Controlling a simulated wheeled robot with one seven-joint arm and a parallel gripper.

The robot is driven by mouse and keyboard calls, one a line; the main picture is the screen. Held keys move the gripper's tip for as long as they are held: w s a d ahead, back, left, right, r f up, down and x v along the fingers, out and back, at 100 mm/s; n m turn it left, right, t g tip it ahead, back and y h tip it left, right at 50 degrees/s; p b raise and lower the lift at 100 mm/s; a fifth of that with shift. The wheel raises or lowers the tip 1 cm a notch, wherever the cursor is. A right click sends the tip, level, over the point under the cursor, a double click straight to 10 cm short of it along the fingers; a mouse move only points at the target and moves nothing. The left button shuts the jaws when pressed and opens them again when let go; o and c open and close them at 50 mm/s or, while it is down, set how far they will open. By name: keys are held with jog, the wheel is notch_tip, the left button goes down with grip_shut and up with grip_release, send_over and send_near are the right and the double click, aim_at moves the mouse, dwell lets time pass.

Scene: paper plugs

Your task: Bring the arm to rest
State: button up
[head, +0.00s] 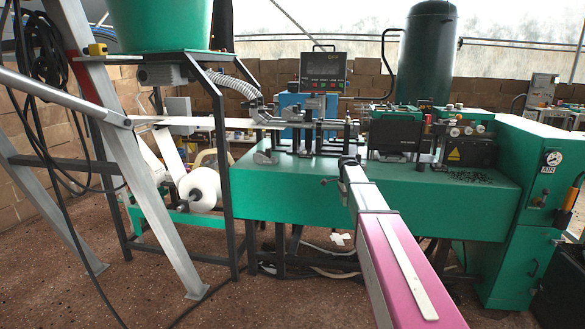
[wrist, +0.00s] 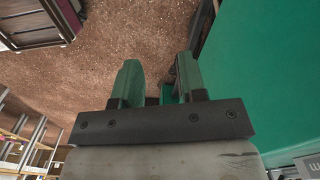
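In the wrist view my gripper (wrist: 158,64) shows its two upright fingers spread apart, with a dark crossbar at their base. Only the brown floor shows between the fingertips, so the gripper is open and empty. A small green and dark patch shows low between the fingers; I cannot tell what it is. A large green surface (wrist: 270,75) lies to the right of the gripper. I do not make out my gripper in the head view.
A green machine (head: 285,205) with a control box (head: 323,68) stands ahead. A long pink and white beam (head: 395,265) runs from it toward the camera. A green cabinet (head: 520,215) is at right, a metal frame with a paper roll (head: 200,188) at left. Speckled floor (head: 130,275) is open at front left.

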jog(key=s+a+f+n, duration=0.1)
jog(key=s+f+n, duration=0.4)
jog(key=s, duration=0.7)
jog(key=s+a+f+n, duration=0.2)
jog(key=s+f+n, duration=0.3)
jog(key=s, duration=0.8)
jog(key=s+a+f+n, duration=0.1)
jog(key=s+f+n, duration=0.4)
jog(key=s, duration=0.7)
jog(key=shift+s+a+f+n, duration=0.15)
jog(key=shift+s+a+n, duration=0.2)
jog(key=shift+n, duration=0.55)
jog(key=shift+w+a, duration=0.1)
jog(key=shift+w, duration=0.1)
